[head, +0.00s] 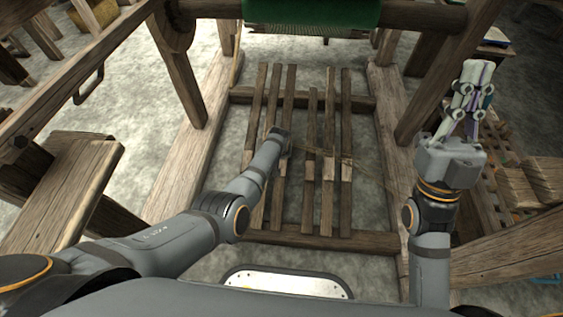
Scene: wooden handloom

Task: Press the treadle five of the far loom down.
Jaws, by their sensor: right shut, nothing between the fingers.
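The treadles are long wooden slats side by side in the loom's floor frame, three in a left group (288,100) and three in a right group (346,110). No numbers show on them, so I cannot tell which is treadle five; the second slat from the right (329,115) lies in the right group. My left arm reaches over the left group, its wrist covering part of the slats. My left gripper is hidden beyond that wrist, so contact cannot be told. My right gripper (478,70) is shut and empty, raised right of the treadles, pointing away.
A wooden crossbar (300,238) closes the near end of the treadle frame. Thick loom posts (180,80) stand on both sides. Green cloth (310,12) is on the beam above. A bench (65,180) is at left; wooden blocks (530,180) are at right.

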